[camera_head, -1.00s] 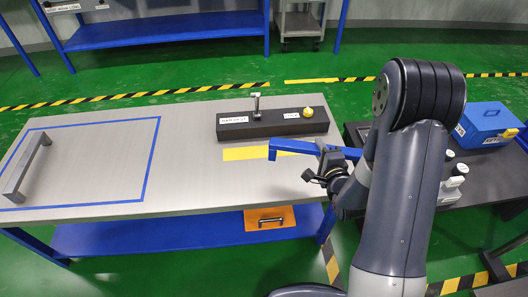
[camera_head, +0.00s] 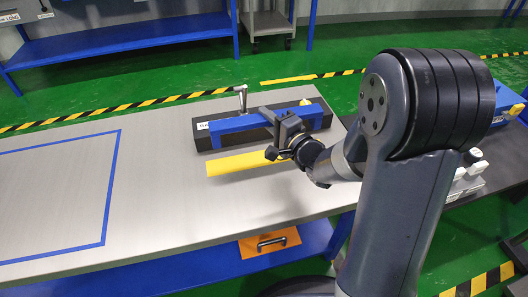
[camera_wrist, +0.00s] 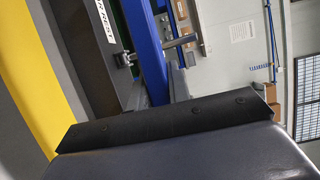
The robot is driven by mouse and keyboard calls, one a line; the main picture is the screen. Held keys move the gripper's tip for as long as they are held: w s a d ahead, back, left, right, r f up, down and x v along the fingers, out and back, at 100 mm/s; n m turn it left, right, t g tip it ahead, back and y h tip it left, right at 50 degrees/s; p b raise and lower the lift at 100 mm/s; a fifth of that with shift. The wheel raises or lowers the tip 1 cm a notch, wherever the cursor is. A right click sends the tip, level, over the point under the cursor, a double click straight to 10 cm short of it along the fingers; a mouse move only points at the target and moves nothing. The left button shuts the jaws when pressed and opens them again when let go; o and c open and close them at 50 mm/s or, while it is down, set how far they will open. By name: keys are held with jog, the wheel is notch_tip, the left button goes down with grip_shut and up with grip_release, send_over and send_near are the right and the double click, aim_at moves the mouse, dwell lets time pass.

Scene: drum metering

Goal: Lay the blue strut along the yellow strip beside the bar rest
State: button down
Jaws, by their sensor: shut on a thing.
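The blue strut (camera_head: 238,125) is held in my gripper (camera_head: 276,120), which is shut on it toward its right part. In the head view the strut runs nearly parallel to the yellow strip (camera_head: 240,162) and covers much of the dark bar rest (camera_head: 203,140). The strip lies bare on the bench in front of the rest. In the wrist view the strut (camera_wrist: 147,50) stands out to the right of the bar rest (camera_wrist: 88,60), and the strip (camera_wrist: 32,75) is at the left. The strut's height above the bench is hard to tell.
A blue outlined area (camera_head: 105,210) on the grey bench at left shows free room.

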notch_tip(320, 180, down, 9)
jog(key=b, duration=0.4)
jog(key=shift+r, duration=0.1)
